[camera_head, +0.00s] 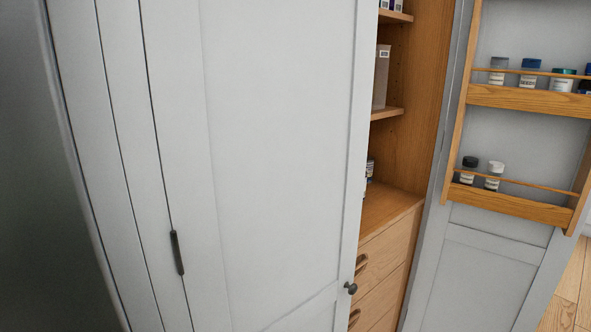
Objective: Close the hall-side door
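A tall pantry cupboard has two white doors. The left door (280,150), with a small dark knob (350,288) near its right edge, covers the left part of the cupboard; I cannot tell whether it is fully shut. The right door (485,255) stands swung open, its inner face towards me, with wooden racks (520,100) holding small jars. Which of the two is the hall-side door is not marked in this view. Neither of my grippers is in view.
Behind the gap are wooden shelves (385,113) with a clear container (381,78), and drawers (385,255) below. A white panel with a dark bar handle (177,253) stands at left, beside a dark grey surface (40,200). Wooden floor (570,290) shows at lower right.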

